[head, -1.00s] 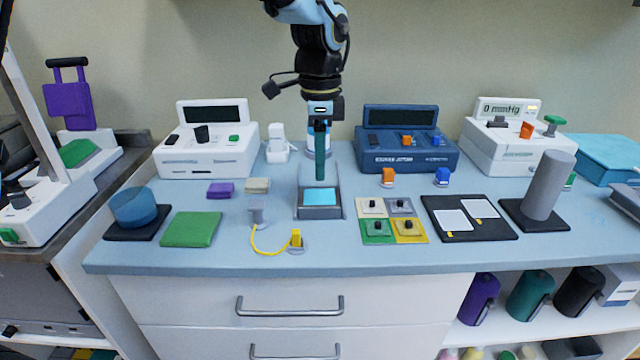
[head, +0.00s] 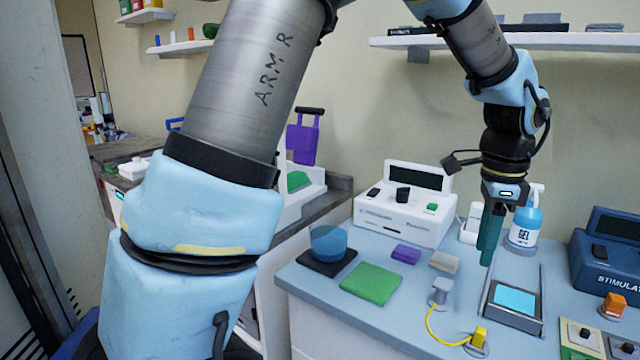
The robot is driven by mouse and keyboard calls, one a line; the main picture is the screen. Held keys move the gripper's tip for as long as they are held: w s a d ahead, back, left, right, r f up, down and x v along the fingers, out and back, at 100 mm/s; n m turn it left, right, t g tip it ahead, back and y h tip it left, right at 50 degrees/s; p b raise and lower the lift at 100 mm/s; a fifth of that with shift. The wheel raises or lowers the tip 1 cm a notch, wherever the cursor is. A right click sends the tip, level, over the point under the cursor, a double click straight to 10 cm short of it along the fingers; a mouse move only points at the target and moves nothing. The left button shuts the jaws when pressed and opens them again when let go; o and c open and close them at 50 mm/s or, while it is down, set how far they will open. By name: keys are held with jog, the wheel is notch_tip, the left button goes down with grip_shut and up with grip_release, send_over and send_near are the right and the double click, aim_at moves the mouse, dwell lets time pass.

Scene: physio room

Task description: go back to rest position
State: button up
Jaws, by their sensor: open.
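My gripper (head: 488,258) hangs with its teal fingers pointing down over the blue bench top (head: 395,325), on the right of the head view. It is open, and I see nothing held in it. The fingers appear above and slightly left of a grey tray (head: 514,318) with a light blue pad (head: 515,298). The fingers overlap each other from this angle, so the gap between them is hard to see. My upper arm fills the left foreground and hides part of the side bench.
A white gel bottle (head: 526,222) stands just behind my gripper. A white device (head: 405,215) is to its left and a dark blue stimulator (head: 610,255) to its right. A yellow-cabled plug (head: 478,338) is in front. A wall shelf (head: 480,42) is above.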

jog(key=w+a+f+n, duration=0.2)
jog(key=w+a+n, duration=0.45)
jog(key=a, duration=0.55)
jog(key=a+f+n, duration=0.1)
jog(key=a+n, duration=0.6)
jog(key=a, duration=0.6)
jog(key=s+a+f+n+t, duration=0.1)
jog(key=a+f+n, duration=0.1)
jog(key=a+n, duration=0.6)
jog(key=a, duration=0.5)
jog(key=shift+s+a+f, duration=0.15)
jog(key=shift+f, duration=0.1)
